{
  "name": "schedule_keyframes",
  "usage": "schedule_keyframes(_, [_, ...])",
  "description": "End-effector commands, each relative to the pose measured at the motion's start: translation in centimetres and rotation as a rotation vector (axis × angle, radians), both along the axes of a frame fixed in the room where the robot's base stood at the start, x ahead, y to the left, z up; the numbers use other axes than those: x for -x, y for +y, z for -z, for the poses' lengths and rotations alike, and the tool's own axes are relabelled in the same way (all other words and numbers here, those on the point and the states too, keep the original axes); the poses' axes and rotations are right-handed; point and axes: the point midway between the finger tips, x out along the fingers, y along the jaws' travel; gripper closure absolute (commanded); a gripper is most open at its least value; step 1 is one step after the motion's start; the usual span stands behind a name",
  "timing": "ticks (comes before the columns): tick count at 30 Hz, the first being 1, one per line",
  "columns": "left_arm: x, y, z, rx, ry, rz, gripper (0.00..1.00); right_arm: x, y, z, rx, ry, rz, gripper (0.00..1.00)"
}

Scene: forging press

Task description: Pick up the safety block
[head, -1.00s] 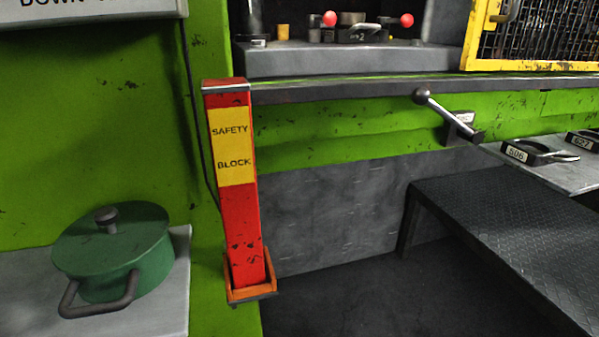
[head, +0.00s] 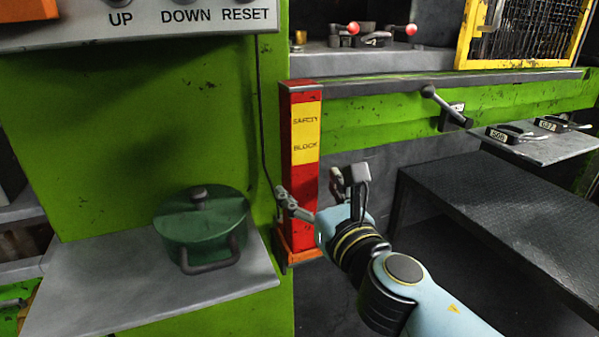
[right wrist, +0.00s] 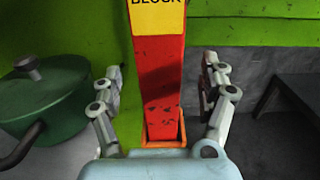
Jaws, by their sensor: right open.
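The safety block (head: 304,168) is a tall red post with a yellow label, standing upright in an orange holder (head: 300,257) against the green press frame. My right gripper (head: 320,192) is at the lower red part of the block, in front of it, with a finger to each side. In the right wrist view the block (right wrist: 160,70) rises between the two spread fingers, with a visible gap on both sides. The gripper is open and empty. Its palm hides part of the holder (right wrist: 181,136) there. My left gripper is not in view.
A green lidded pot (head: 203,232) stands on a grey shelf (head: 150,300) left of the block. A dark step platform (head: 480,200) is to the right. A lever with a round knob (head: 445,105) sticks out right of the block's top. A control panel (head: 150,22) is at the upper left.

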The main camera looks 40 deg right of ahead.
Motion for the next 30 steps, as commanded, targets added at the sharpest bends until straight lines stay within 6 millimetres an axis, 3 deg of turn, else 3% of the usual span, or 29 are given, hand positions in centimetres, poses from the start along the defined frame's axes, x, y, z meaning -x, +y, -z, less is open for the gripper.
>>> schedule_keyframes(9, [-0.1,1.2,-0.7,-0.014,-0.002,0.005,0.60,-4.4,-1.0,0.3,-0.001,-0.001,0.000,0.23])
schedule_keyframes(17, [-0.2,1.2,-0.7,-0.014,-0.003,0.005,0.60,-4.8,-1.1,0.4,-0.002,0.000,0.000,0.23])
schedule_keyframes(30, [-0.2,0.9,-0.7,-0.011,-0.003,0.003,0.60,-4.8,-1.1,0.4,-0.002,0.000,0.000,0.78])
